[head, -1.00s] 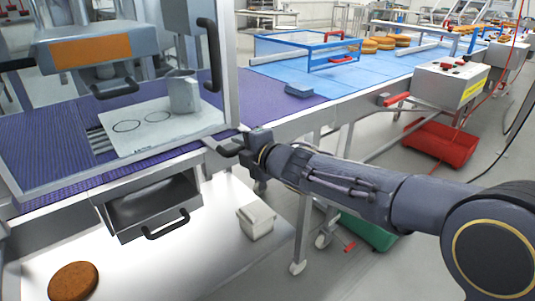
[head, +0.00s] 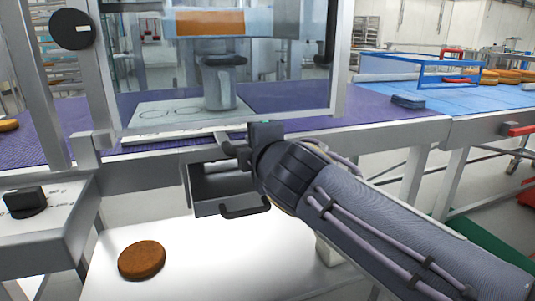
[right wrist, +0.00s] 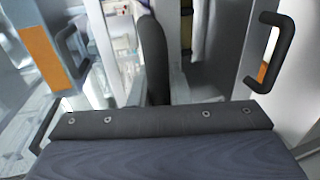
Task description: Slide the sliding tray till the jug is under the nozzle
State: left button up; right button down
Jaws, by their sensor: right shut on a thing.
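The sliding tray (head: 150,116) is a pale board with drawn circles, behind the clear guard of the filling machine. The grey jug (head: 218,92) stands upright at the tray's right part. The dark nozzle (head: 222,60) hangs from the machine head directly above the jug in the head view; exact depth alignment is hard to judge. My right gripper (head: 242,148) is at the tray's front edge, shut on the dark tray handle (head: 226,144). In the right wrist view a dark upright bar (right wrist: 152,60) rises before the gripper, probably this handle. My left gripper is out of view.
A drawer with a black handle (head: 245,207) hangs just below my right gripper. A brown round (head: 142,260) lies on the white lower surface. A control box with a black knob (head: 26,201) stands at left. A blue frame (head: 420,70) spans the belt at right.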

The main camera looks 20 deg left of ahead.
jog(key=shift+s+a+f, duration=0.1)
jog(key=shift+s+a, duration=0.05)
jog(key=c, duration=1.4)
grip_release()
jog(key=shift+a, duration=0.1)
jog(key=shift+o, duration=0.2)
jog(key=v, duration=0.8)
